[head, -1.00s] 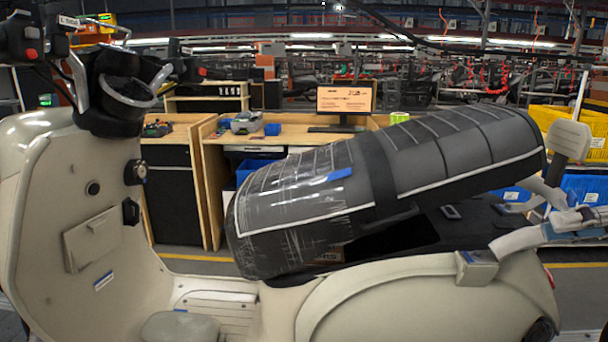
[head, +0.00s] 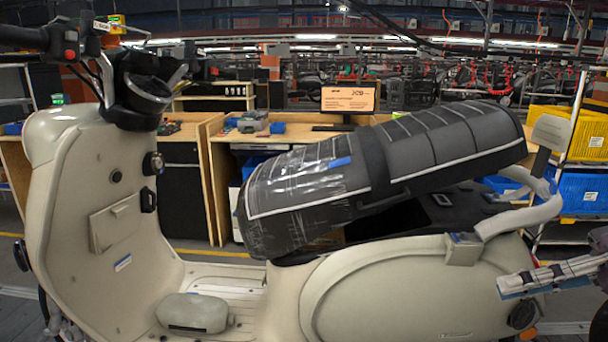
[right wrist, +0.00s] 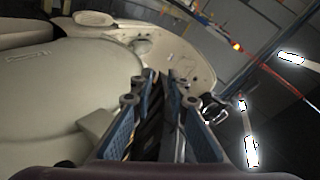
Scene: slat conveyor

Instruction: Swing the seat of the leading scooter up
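The leading scooter (head: 400,288) is cream and stands side-on in the head view, handlebars at the left. Its dark grey seat (head: 440,150), partly wrapped in clear film with a blue tape piece, is tilted up, its rear end raised and its front end low. The dark opening under the seat shows. My right gripper (head: 505,284) is at the far right, below the raised seat's rear end and beside the rear body, apart from the seat. In the right wrist view its blue-padded fingers (right wrist: 160,85) are apart with nothing seen held. My left gripper is out of view.
A grey rear rail and backrest pad (head: 551,133) stand behind the seat. Wooden workbenches (head: 222,150) with a monitor (head: 350,96) are beyond the scooter. Yellow bins (head: 588,138) and blue bins (head: 583,194) stand on a rack at the right.

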